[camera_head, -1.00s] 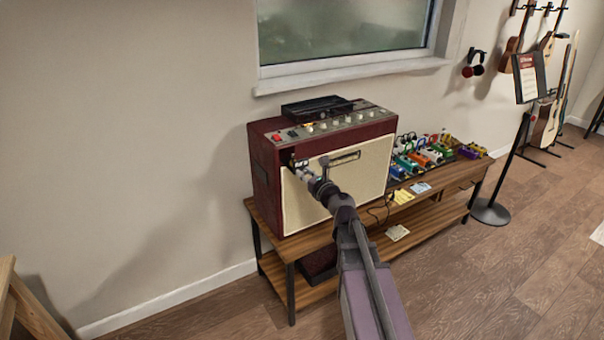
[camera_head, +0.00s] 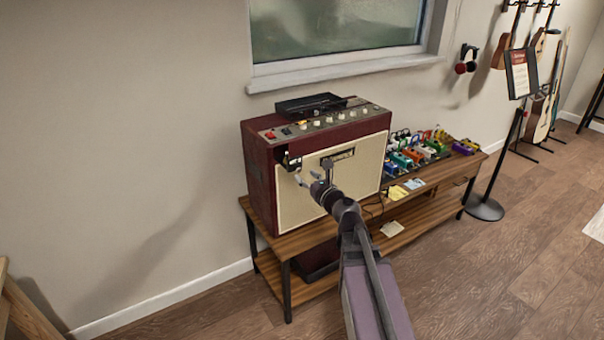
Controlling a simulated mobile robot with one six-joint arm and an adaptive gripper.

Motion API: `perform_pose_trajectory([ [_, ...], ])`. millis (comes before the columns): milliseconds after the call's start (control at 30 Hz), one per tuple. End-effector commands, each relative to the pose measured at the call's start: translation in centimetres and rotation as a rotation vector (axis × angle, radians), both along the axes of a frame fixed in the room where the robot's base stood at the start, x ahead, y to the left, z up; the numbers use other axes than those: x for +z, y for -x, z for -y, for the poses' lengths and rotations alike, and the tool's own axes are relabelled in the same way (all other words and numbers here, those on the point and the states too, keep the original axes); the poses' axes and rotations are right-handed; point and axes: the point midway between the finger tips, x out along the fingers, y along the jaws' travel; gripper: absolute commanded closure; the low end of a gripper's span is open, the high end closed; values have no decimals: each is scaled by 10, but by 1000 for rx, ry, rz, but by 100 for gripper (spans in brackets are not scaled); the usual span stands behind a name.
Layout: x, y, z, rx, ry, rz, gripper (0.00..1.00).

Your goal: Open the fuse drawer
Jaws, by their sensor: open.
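The dark red amplifier (camera_head: 259,178) with a cream front stands on a wooden bench. A small dark fitting (camera_head: 289,160) shows at the upper left of its front, just under the control panel. It may be the fuse drawer, but it is too small to tell for sure or to tell how far out it stands. My gripper (camera_head: 313,169) is open and empty in front of the cream panel, to the right of and slightly below this fitting. Its fingers appear apart from the fitting. My gripper and arm hide part of the amplifier's front.
A black box (camera_head: 310,103) lies on top of the amplifier, behind the knobs. Several coloured pedals (camera_head: 420,150) stand on the bench (camera_head: 448,190) to the right. A black stand (camera_head: 487,208) is farther right. The floor in front is clear.

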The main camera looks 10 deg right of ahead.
Motion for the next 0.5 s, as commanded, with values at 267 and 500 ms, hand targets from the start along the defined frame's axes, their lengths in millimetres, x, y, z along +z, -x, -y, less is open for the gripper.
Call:
perform_pose_trajectory([
  [267,0,31,8,0,0,0,38],
  [500,0,35,10,2,0,0,38],
])
